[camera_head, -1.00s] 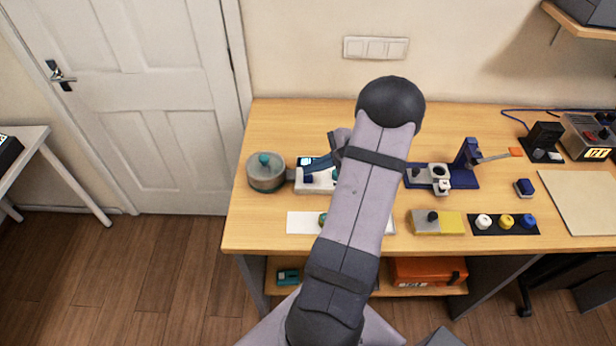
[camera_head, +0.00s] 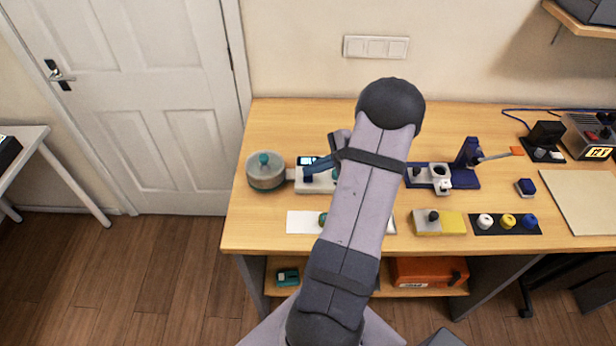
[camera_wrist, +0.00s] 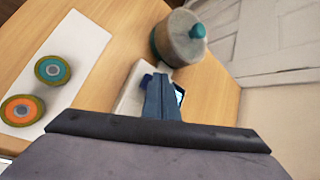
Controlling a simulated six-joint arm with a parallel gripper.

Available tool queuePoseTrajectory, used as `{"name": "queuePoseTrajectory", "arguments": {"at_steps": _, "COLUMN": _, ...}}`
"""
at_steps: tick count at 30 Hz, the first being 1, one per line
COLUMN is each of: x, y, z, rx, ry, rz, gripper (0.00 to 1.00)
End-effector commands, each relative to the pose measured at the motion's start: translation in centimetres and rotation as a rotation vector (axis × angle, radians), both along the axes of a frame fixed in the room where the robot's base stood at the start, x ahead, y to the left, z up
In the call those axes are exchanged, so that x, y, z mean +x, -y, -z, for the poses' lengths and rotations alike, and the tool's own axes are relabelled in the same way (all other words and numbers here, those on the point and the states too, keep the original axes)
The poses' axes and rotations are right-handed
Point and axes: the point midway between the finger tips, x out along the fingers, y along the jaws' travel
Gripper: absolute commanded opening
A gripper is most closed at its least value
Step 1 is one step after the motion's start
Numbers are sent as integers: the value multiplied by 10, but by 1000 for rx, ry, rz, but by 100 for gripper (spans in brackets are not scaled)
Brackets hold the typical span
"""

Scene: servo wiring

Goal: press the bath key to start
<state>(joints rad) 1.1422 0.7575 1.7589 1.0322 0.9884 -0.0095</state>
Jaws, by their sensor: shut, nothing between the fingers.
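The bath is a round grey pot (camera_head: 267,178) with a teal knob on its lid, at the left of the bench. It also shows at the top of the wrist view (camera_wrist: 176,40). A white control box (camera_head: 318,187) with a small lit display joins its right side. A dark blue block, apparently the bath key (camera_head: 308,177), sits on the box. My gripper (camera_head: 312,167) is shut and empty, with its blue fingers over the box. In the wrist view the fingers (camera_wrist: 161,80) cover much of the box, so contact with the key cannot be told.
A white strip (camera_head: 300,222) lies in front of the box, with round coloured pieces (camera_wrist: 52,70) on it. A blue stand (camera_head: 468,157), a grey-and-yellow block (camera_head: 452,223) and a dark tray of knobs (camera_head: 505,230) are to the right. My arm hides the bench's middle.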

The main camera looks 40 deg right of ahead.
Motion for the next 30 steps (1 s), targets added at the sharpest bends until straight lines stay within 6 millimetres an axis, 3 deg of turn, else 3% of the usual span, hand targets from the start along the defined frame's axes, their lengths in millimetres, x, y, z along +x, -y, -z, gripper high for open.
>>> {"name": "queuePoseTrajectory", "arguments": {"at_steps": 30, "x": 0, "y": 0, "z": 9, "rx": 0, "ry": 0, "rz": 0, "gripper": 0}}
